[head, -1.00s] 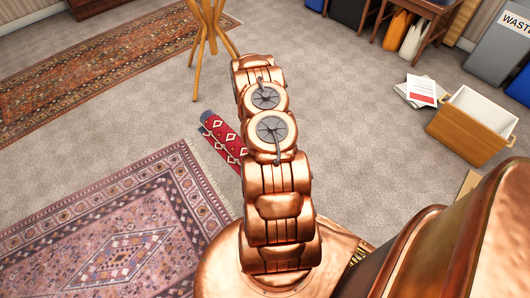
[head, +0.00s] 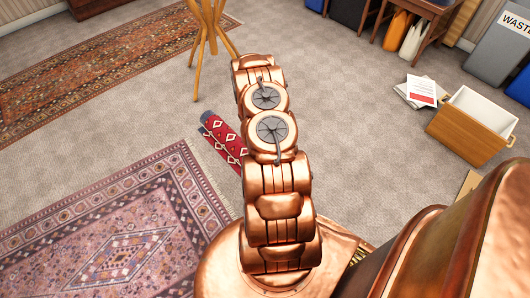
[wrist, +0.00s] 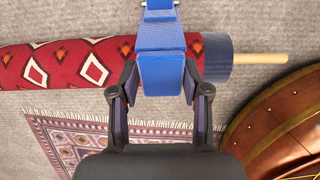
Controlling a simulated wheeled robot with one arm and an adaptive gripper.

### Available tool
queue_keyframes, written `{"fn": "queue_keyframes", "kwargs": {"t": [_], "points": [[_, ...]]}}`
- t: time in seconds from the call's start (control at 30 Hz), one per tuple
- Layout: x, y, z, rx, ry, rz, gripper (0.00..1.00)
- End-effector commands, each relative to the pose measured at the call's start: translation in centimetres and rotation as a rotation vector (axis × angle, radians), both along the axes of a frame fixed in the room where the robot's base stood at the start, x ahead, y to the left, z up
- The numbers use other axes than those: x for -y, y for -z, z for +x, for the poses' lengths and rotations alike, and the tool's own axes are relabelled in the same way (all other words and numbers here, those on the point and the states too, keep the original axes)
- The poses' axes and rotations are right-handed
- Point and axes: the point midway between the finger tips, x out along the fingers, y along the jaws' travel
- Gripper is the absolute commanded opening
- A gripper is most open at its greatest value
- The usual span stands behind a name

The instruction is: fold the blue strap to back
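A rolled red patterned rug (wrist: 60,66) lies across the wrist view with a dark blue end and a wooden rod (wrist: 262,59) at the right. The blue strap (wrist: 162,72) crosses the roll near that end, its wide flap towards the camera. My gripper (wrist: 161,70) is over the roll, one finger on each side of the flap. The fingertips are close to its edges; whether they press on it cannot be told. In the head view the roll (head: 224,134) is partly behind my arm, and the strap and gripper are hidden.
A fringed pink rug (head: 120,235) lies to the left, and a longer patterned rug (head: 90,75) lies further back. A wooden stand (head: 207,35) is behind the roll. A wooden box (head: 470,128) and papers (head: 420,92) are at right. Grey carpet is clear between.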

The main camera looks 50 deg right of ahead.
Motion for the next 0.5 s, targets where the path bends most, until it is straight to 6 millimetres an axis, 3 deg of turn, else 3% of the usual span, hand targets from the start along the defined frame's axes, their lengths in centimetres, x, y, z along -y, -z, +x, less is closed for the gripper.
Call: {"fn": "queue_keyframes", "kwargs": {"t": [0.17,0.5], "points": [[-0.07,0.09,-0.09,-0.002,0.000,0.001,0.67],[-0.11,0.04,-0.12,-0.001,0.000,0.002,0.67]]}}
